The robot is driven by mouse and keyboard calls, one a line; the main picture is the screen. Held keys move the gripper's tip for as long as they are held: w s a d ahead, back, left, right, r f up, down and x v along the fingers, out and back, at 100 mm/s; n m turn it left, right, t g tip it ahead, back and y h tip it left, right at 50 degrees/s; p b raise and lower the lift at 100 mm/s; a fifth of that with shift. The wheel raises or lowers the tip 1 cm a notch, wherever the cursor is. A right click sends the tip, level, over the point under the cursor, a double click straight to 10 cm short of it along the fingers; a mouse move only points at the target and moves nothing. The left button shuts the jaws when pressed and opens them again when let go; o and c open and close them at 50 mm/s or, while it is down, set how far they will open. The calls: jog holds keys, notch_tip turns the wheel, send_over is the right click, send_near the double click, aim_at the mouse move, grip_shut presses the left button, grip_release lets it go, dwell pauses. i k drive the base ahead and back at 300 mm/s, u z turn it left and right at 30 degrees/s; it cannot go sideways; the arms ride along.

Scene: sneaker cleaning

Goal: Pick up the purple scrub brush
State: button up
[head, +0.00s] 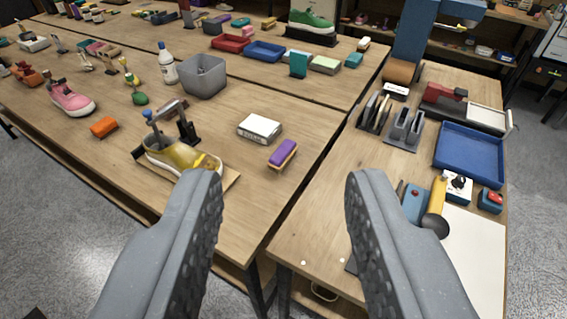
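The purple scrub brush (283,153) lies on the wooden table near its right edge, purple back up with pale bristles below. It is small in the head view and sits beyond my gripper (283,185), between the two fingers in the picture. My gripper is wide open, with nothing between the fingers. The fingers are large in the foreground, well apart from the brush. The brush is fully in view.
A white box (259,128) stands just left of the brush. A second workbench (330,205) with a blue tray (470,152) and tools is on the right.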

aim_at(279, 161)
jog(key=z, duration=0.1)
jog(key=k, duration=0.4)
jog(key=u, duration=1)
jog(key=i, duration=1.05)
jog(key=u, duration=0.4)
jog(key=i, duration=1.25)
jog(key=z, duration=0.95)
jog(key=i, duration=0.5)
jog(key=z, duration=0.4)
